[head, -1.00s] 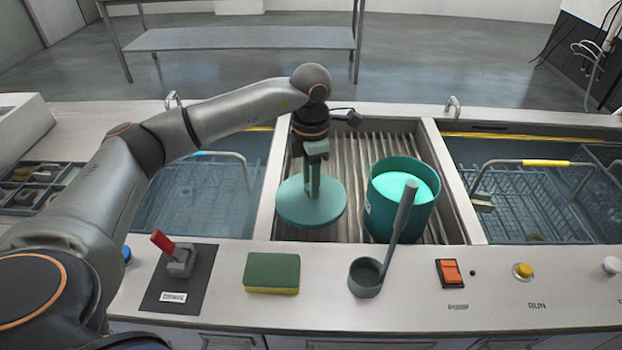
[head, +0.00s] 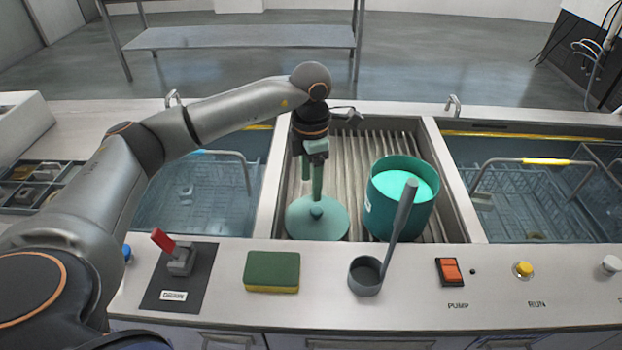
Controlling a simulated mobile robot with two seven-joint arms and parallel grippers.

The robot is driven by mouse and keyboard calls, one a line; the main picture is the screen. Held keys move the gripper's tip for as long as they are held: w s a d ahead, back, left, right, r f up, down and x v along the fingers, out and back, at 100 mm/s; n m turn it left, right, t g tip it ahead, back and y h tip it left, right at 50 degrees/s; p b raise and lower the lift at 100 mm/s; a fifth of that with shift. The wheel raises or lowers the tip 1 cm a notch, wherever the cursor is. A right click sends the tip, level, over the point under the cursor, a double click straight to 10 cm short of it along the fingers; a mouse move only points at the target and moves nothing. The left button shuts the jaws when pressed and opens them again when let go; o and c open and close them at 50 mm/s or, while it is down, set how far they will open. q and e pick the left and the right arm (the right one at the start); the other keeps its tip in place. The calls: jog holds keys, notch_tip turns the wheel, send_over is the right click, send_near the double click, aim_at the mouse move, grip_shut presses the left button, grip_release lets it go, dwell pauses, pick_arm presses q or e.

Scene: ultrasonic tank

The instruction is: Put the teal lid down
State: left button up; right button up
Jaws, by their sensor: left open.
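The teal lid (head: 328,226) lies flat on the ribbed drainboard (head: 350,160), left of the teal pot, with its small round knob facing up. My left gripper (head: 310,192) points down just above and behind the lid's knob. Its fingers are spread apart and hold nothing. The teal pot (head: 392,215) stands upright on the drainboard, open at the top, with bright turquoise contents. My right gripper is not in view.
A ladle (head: 366,277) stands on the front ledge, its handle leaning up in front of the pot. A green and yellow sponge (head: 272,270) and a red-handled lever (head: 178,255) are to its left. Tanks with wire baskets flank the drainboard.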

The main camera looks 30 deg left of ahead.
pick_arm(q)
notch_tip(320, 180, up, 12)
jog(key=shift+r, duration=0.25)
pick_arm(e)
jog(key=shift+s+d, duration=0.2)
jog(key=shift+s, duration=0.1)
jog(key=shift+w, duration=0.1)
